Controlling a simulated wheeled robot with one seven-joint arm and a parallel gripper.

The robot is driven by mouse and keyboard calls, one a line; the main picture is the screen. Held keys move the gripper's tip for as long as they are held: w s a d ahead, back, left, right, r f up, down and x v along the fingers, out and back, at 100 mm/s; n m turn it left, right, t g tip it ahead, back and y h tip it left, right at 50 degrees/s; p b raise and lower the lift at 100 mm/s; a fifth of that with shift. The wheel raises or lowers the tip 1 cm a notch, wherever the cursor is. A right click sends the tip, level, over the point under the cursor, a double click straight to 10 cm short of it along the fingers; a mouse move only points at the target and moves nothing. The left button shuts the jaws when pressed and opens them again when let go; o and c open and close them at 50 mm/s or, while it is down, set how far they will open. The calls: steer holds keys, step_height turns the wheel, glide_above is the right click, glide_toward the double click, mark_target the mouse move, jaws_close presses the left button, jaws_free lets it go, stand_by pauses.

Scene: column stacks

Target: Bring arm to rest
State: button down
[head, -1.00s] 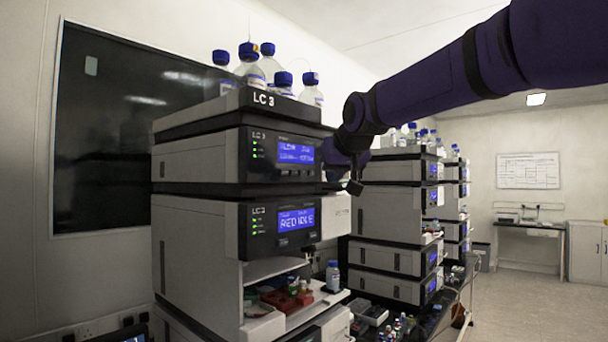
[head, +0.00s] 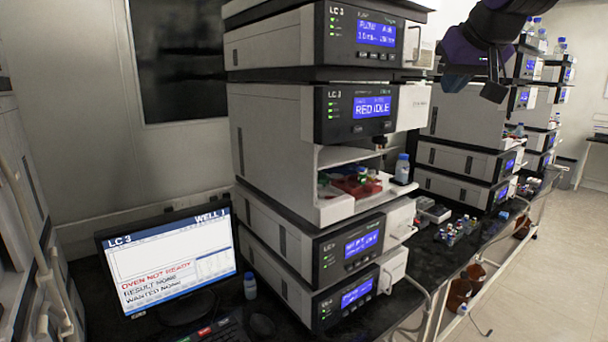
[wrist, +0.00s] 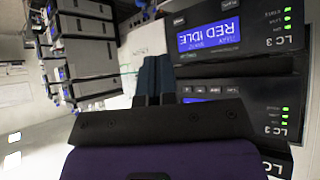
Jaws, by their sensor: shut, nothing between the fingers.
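My purple arm reaches in from the top right of the head view. My gripper (head: 459,80) is in front of the more distant stacks, right of the near LC 3 stack. In the wrist view its two dark blue fingers (wrist: 155,75) lie side by side, shut and empty. The near LC 3 stack (head: 270,125) has a screen reading RED IDLE (head: 372,107). That screen also shows rotated in the wrist view (wrist: 208,35), right of the fingers. No contact between gripper and stack is visible.
A monitor (head: 170,262) reading OVEN NOT READY stands lower left. An open bay holds a red rack (head: 358,186), with a blue-capped bottle (head: 402,169) beside it. Small vials (head: 458,230) stand on the dark bench. Free floor (head: 560,275) lies at the right.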

steer(key=s+d+f+g, duration=0.1)
steer(key=s+f+g, duration=0.1)
steer(key=s+f, duration=0.7)
steer(key=s+d+f+g, duration=0.2)
steer(key=s+f, duration=0.7)
steer(key=s, duration=0.7)
steer(key=shift+d+m, duration=0.25)
steer(key=shift+m, duration=0.15)
stand_by(3.4)
